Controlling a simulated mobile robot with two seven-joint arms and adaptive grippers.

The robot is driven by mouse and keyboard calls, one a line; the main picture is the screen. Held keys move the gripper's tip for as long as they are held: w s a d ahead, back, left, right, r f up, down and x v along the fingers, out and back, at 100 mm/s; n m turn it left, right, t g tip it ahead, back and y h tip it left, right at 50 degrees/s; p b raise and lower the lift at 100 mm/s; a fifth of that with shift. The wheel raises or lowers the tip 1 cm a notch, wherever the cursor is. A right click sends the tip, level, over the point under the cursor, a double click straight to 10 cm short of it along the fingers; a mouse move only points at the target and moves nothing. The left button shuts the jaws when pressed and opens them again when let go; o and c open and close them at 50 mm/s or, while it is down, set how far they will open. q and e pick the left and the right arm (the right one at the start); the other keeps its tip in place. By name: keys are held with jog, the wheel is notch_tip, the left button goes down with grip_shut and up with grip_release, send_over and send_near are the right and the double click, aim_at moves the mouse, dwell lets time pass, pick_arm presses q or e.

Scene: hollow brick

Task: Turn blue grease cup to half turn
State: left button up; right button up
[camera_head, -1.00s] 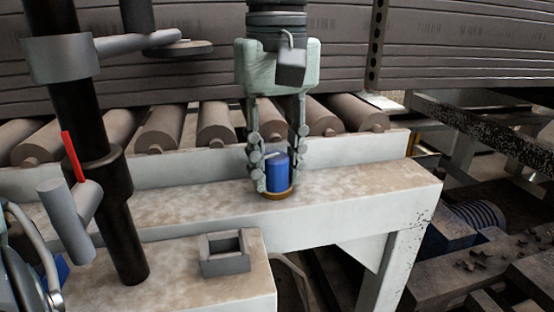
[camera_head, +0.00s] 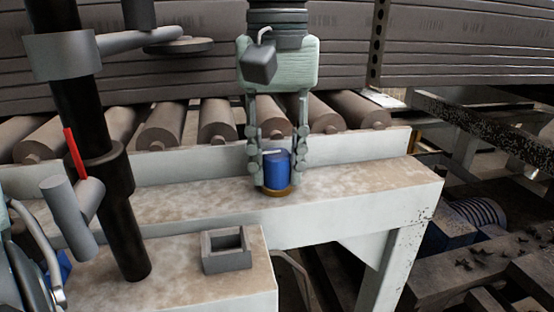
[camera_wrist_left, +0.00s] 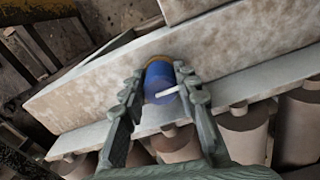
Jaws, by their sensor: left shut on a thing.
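The blue grease cup (camera_head: 277,171) stands upright on a brass-coloured base (camera_head: 277,192) on the pale beam beside the rollers. A white mark runs across the top of the cup. My left gripper (camera_head: 278,170) points down from above, with one finger on each side of the cup, shut on it. In the left wrist view the cup (camera_wrist_left: 160,82) sits between the two fingertips (camera_wrist_left: 157,84), and its white mark points to the right and slightly up. My right gripper is not in view.
Conveyor rollers (camera_head: 217,122) lie behind the beam (camera_head: 370,190). A hollow grey block (camera_head: 226,250) sits on the nearer ledge. A dark post (camera_head: 118,225) with a red-handled fitting (camera_head: 73,155) stands at left. The beam right of the cup is clear.

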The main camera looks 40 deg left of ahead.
aim_at(277, 153)
pick_arm(q)
jog(key=o, duration=1.2)
jog(key=shift+c, duration=0.2)
notch_tip(277, 153, up, 12)
